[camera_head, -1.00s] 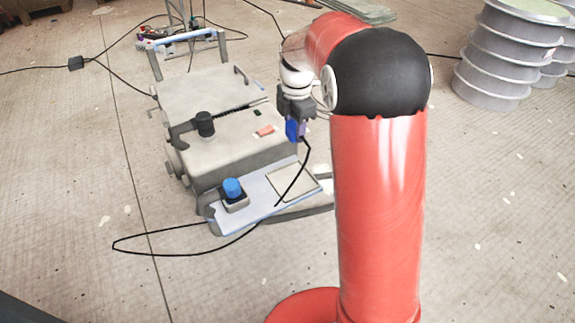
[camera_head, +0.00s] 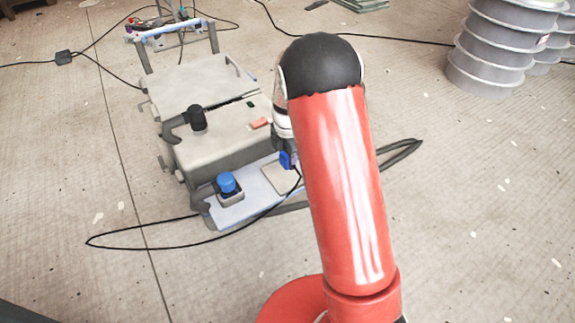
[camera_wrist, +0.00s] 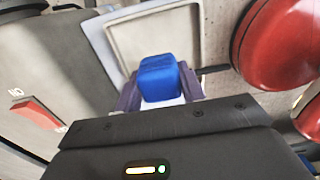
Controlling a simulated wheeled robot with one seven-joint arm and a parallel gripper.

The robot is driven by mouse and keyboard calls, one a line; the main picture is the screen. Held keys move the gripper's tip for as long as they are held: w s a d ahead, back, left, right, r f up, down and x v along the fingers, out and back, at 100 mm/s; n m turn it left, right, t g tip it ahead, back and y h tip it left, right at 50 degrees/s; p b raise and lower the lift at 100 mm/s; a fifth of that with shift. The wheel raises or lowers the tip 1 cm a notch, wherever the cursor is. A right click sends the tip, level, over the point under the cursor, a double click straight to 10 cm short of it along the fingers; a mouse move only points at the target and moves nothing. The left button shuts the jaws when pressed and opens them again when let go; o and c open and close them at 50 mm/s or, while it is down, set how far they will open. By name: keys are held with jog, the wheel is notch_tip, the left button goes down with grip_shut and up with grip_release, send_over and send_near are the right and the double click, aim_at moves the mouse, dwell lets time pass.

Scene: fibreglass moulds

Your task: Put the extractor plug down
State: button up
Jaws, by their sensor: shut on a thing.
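The blue extractor plug (camera_wrist: 160,79) is between the purple fingertips of my gripper (camera_wrist: 160,92) in the wrist view, with the pale tray panel behind it. In the head view the plug (camera_head: 287,160) shows at the left edge of my red arm, and a black cable runs from it. My gripper (camera_head: 286,150) is shut on the plug and is partly hidden by my arm. It appears over the pale blue board (camera_head: 240,211) of the grey extractor, near the square tray (camera_head: 281,178). I cannot tell if the plug touches it.
The grey extractor body (camera_head: 222,146) stands left of my arm. A blue round connector (camera_head: 226,183) sits on the board's left end. The black cable (camera_head: 88,242) loops across the floor. Floor at right is clear.

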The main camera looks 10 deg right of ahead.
jog(key=shift+f, duration=1.95)
jog(key=shift+f, duration=0.1)
jog(key=o, duration=1.3)
